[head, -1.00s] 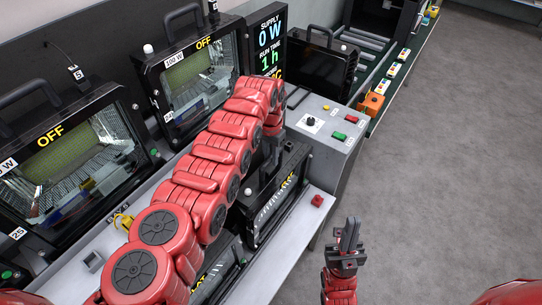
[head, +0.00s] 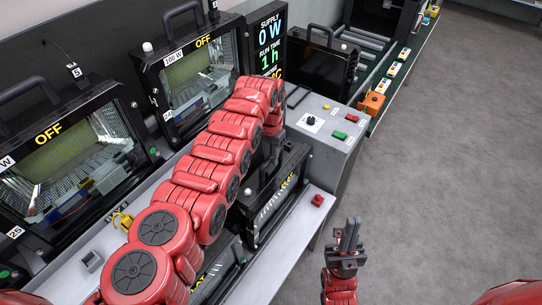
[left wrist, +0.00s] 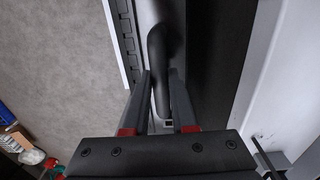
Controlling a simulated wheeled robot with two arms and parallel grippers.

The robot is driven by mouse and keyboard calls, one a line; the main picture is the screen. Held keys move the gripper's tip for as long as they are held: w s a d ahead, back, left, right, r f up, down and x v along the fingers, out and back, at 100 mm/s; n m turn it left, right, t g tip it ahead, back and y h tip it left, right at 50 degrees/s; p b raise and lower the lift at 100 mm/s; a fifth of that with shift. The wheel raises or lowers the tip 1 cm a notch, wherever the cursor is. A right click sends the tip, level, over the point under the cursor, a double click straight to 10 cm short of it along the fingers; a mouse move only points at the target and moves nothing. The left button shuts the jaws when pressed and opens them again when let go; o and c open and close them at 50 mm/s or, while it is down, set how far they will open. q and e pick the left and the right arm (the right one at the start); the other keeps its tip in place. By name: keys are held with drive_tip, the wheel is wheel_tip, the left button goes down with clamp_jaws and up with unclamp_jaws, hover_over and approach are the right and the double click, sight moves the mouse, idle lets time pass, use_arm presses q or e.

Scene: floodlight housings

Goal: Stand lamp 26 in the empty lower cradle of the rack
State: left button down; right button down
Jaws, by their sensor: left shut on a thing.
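My left gripper (head: 268,152) is shut on the carrying handle of a black lamp housing (head: 246,218). In the left wrist view the dark handle (left wrist: 161,70) runs between the two fingers (left wrist: 160,100). The housing is upright over the front of the grey bench. It has a ribbed lit face, a white knob and yellow lettering. I cannot read a number on it, and my arm hides part of it. I cannot tell whether it touches the bench. My right gripper (head: 350,236) points up over the floor, apart from everything. I cannot make out an empty lower cradle.
Two lamp housings (head: 62,140) (head: 196,88) marked OFF stand at the back. A supply display (head: 270,45) and a grey control box (head: 322,125) with buttons are to their right. Beyond are another black housing (head: 322,72) and a frame with metal bars (head: 368,42). The floor (head: 450,150) at right is clear.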

use_arm(q)
drive_tip(key=shift+s+f+b, duration=0.3)
drive_tip(key=shift+f+b, duration=0.05)
drive_tip(key=shift+b, duration=0.1)
idle(0.9)
drive_tip(key=c, duration=0.6)
unclamp_jaws()
drive_tip(key=shift+w+f, duration=0.1)
drive_tip(key=shift+w, duration=0.05)
drive_tip(key=shift+c, duration=0.2)
wheel_tip(320, 180, up, 18)
drive_tip(key=p, duration=0.3)
drive_tip(key=shift+w+a+f, duration=0.15)
drive_tip(key=shift+w+f, duration=0.05)
drive_tip(key=shift+f, duration=0.1)
